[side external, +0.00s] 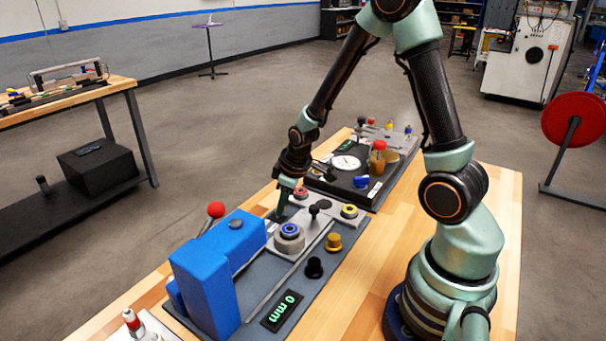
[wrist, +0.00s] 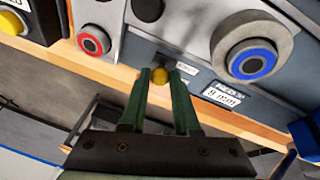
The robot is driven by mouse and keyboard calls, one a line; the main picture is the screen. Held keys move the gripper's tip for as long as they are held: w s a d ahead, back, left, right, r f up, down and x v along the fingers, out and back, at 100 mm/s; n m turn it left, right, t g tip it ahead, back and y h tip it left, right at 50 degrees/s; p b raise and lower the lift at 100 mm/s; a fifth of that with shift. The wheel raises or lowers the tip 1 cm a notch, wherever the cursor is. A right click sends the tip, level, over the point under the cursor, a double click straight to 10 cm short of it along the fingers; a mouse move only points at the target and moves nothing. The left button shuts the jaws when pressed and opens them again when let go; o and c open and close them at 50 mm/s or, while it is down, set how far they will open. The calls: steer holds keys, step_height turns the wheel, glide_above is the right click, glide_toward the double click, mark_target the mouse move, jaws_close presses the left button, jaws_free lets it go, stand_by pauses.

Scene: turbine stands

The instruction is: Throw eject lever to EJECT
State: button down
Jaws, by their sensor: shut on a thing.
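A small yellow ball knob (wrist: 159,75) sits between my two green fingertips in the wrist view; it appears to be the eject lever's end. My gripper (wrist: 163,74) is shut on it. A white label (wrist: 188,68) lies just right of the knob, too small to read surely. In the side view my gripper (side external: 281,209) reaches down at the far edge of the grey station (side external: 262,282), and the yellow knob is hidden there. The lever's shaft and which position it stands in cannot be made out.
Close by are a blue-ringed dial (side external: 290,231), a red-ringed button (wrist: 93,40) and a black knob (side external: 313,210). A tall blue block (side external: 207,290) and a red-ball lever (side external: 216,209) stand to the left. A black gauge station (side external: 350,185) lies behind.

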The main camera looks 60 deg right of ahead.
steer(key=shift+s+d+f, duration=0.1)
steer(key=shift+d, duration=0.05)
steer(key=c, duration=0.7)
jaws_free()
steer(key=shift+v, duration=0.8)
steer(key=v, duration=1)
steer(key=shift+s+r, duration=0.1)
steer(key=shift+r, duration=0.15)
steer(key=shift+r, duration=0.1)
steer(key=s+a+r+m, duration=0.1)
steer(key=s+a+r, duration=0.1)
steer(key=a+r, duration=0.1)
steer(key=s+a+r+m+t, duration=0.1)
steer(key=s+a+r, duration=0.1)
steer(key=r, duration=0.1)
steer(key=s+a+r+m+t+y, duration=0.1)
steer(key=s+a+r, duration=0.1)
steer(key=a+r, duration=0.1)
steer(key=shift+s+a, duration=0.35)
steer(key=shift+s, duration=0.05)
